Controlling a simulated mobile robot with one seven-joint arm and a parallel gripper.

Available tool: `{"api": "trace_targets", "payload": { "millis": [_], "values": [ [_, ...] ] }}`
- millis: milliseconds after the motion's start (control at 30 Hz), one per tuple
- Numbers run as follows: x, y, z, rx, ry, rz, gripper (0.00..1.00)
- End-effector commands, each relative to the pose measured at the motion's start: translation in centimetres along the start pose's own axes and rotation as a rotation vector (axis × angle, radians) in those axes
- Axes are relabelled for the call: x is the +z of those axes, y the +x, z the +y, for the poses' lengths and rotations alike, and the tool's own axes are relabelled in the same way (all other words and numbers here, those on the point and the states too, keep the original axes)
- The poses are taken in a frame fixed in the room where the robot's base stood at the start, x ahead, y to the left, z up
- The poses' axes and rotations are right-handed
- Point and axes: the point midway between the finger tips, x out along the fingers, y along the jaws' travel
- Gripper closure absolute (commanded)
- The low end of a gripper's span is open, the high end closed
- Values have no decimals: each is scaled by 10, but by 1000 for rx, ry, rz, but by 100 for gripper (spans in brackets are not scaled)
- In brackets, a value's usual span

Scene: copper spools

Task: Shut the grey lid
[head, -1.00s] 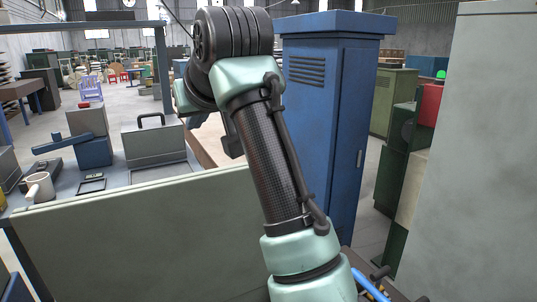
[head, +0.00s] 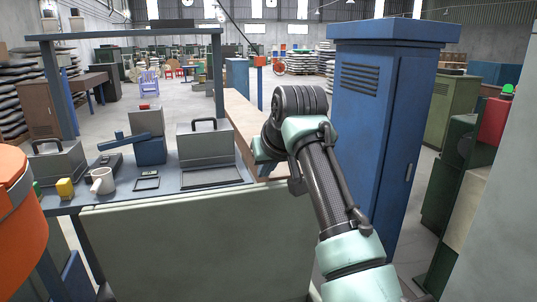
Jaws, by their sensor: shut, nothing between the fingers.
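Two grey cases with dark handles stand on the blue-grey workbench (head: 120,183). On the nearer-to-centre case, a grey panel that looks like its raised lid (head: 208,148) stands upright, with a dark-framed flat base (head: 212,178) before it. My arm (head: 325,180) rises at the right of the workbench and bends away from me. My gripper is hidden behind the arm, so its jaws do not show.
A white mug (head: 102,181), a yellow block (head: 65,188) and a blue vise-like tool (head: 148,150) stand on the bench. A pale grey panel (head: 200,240) fronts it. A tall blue cabinet (head: 380,120) stands close right of my arm. An orange rounded object (head: 15,215) is near left.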

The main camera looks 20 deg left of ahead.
Motion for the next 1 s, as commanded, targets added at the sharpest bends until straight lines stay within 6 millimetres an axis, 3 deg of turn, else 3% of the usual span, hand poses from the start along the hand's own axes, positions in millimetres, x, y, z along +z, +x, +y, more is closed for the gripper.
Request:
{"api": "trace_targets", "payload": {
  "millis": [400,1000],
  "values": [
    [25,-20,1,1,1,0,100],
    [31,-21,2,-1,2,11,100]
  ]
}}
